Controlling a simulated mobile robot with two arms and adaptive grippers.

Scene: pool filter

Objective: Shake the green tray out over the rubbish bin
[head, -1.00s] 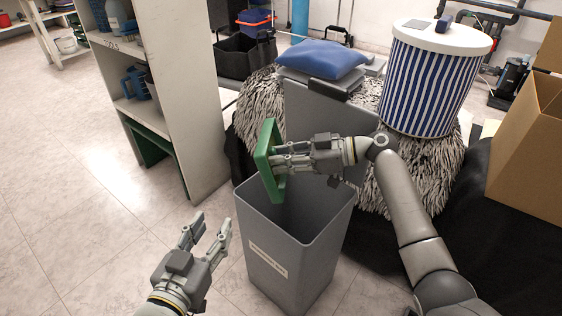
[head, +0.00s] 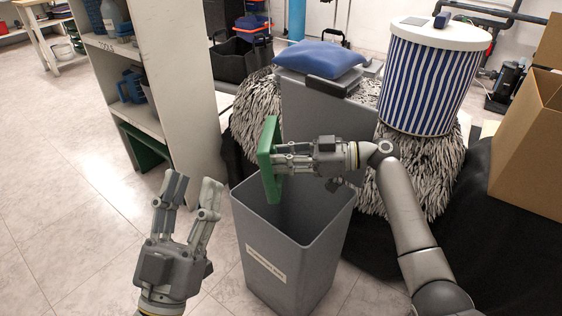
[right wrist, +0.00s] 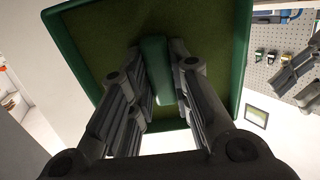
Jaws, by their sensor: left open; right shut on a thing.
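The green tray (head: 269,160) is tipped on its side above the grey rubbish bin (head: 283,262), over the left part of its open mouth. My right gripper (head: 283,160) is shut on the tray from the right. In the right wrist view the tray (right wrist: 90,55) fills the upper middle, and the fingers (right wrist: 160,85) close on a green bar on it. My left gripper (head: 190,192) is open and empty, left of the bin, fingers pointing up. The bin stands on the floor with a white label on its front. The tray's far face and the bin's bottom are hidden.
A pale shelf unit (head: 178,80) stands behind and left of the bin. Behind the bin are a shaggy grey mound (head: 405,185), a blue cushion (head: 320,57) and a blue-striped drum (head: 428,80). A cardboard box (head: 535,150) stands at the right. The tiled floor (head: 60,190) at left is clear.

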